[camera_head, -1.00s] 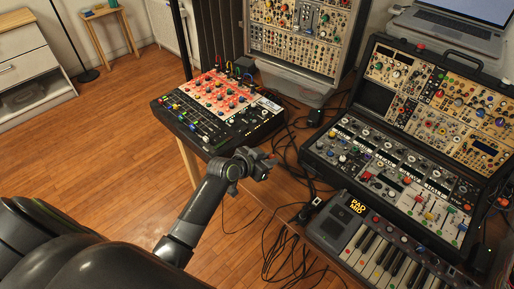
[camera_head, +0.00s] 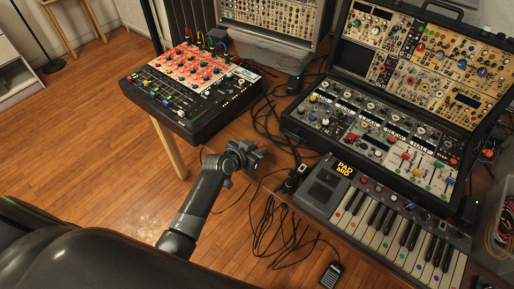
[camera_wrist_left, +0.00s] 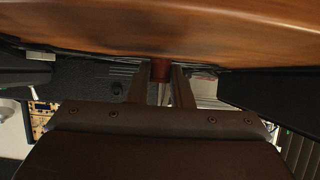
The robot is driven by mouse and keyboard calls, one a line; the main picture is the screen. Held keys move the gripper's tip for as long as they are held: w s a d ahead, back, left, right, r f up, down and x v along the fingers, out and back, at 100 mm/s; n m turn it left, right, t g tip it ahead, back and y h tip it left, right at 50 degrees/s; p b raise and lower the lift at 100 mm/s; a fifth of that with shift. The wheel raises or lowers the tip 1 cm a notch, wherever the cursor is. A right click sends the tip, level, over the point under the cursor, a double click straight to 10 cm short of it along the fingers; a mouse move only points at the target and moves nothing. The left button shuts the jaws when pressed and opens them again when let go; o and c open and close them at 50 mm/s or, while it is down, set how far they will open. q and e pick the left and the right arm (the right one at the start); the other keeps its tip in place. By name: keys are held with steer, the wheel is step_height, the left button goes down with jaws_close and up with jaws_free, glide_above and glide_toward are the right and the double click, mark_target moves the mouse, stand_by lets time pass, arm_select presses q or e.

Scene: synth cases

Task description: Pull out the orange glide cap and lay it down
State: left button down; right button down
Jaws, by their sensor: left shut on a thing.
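My left gripper (camera_head: 259,151) is near the front edge of the wooden table, in front of the mixer with the orange-red panel (camera_head: 184,65). In the left wrist view its two fingers (camera_wrist_left: 160,88) are shut on a small dark red-orange cap (camera_wrist_left: 160,70), which I take for the orange glide cap. The cap's upper end in that view meets the edge of a wooden surface (camera_wrist_left: 170,30); I cannot tell whether they touch. In the head view the cap is too small to make out clearly. My right gripper is not in view.
A synth case (camera_head: 385,130) and a small keyboard (camera_head: 400,225) stand to the right on the table. Loose black cables (camera_head: 275,235) hang or lie right of my left arm. A table leg (camera_head: 171,152) stands left of the gripper. The wooden floor (camera_head: 85,130) at left is clear.

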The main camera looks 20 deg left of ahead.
arm_select(q)
steer(key=shift+f, duration=0.4)
steer(key=c, duration=1.2)
jaws_free()
steer(key=shift+s+r, duration=0.1)
steer(key=v, duration=1.7)
steer(key=shift+s, duration=0.1)
